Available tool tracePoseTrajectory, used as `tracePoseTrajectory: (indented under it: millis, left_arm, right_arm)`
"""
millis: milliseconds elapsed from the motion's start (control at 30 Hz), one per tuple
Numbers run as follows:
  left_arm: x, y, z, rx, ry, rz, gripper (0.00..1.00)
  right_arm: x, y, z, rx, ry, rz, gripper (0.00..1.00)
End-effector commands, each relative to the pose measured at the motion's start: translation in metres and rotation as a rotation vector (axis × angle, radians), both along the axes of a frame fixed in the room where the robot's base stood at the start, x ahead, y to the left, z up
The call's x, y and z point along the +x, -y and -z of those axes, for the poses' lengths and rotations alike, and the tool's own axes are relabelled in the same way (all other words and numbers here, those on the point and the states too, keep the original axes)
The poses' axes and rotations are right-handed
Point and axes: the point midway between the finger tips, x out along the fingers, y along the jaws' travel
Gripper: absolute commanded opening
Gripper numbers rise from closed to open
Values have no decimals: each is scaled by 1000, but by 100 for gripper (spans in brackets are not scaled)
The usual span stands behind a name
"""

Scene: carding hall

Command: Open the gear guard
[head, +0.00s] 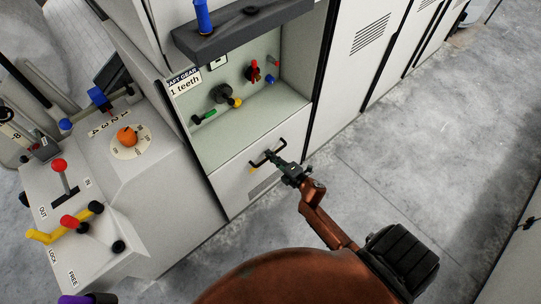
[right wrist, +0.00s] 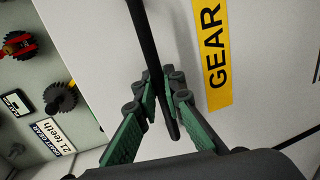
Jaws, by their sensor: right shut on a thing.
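The gear guard (head: 232,181) is a pale panel on the front of the machine cabinet, just below an open recess with gears. It bears a black bar handle (head: 262,157) and, in the right wrist view, a yellow label reading GEAR (right wrist: 211,52). My right gripper (head: 279,163) is at the handle, its arm reaching up from the lower right. In the right wrist view its green-padded fingers (right wrist: 164,98) are shut on the black handle (right wrist: 145,40), one on each side. The fingers hide part of the handle.
The recess (head: 215,137) holds small gears and coloured knobs, with a dark shelf (head: 243,33) above. A control console (head: 165,187) with levers and an orange knob (head: 126,136) stands at left. Tall cabinets (head: 352,80) stand right; bare floor (head: 420,150) lies before them.

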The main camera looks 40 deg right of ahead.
Motion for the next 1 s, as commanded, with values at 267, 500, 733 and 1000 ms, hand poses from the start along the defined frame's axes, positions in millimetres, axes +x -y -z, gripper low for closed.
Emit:
tracePoseTrajectory:
  millis: [267,500,733,1000]
  left_arm:
    - [0,0,0,0,0,0,40]
    - [0,1,0,0,1,0,40]
    - [-2,0,0,0,-3,0,40]
    - [-1,0,0,0,-2,0,40]
  right_arm:
    - [-2,0,3,0,-5,1,15]
    - [-1,0,1,1,-2,0,26]
    - [-2,0,0,0,-1,0,26]
    - [-41,4,-6,-1,-4,1,26]
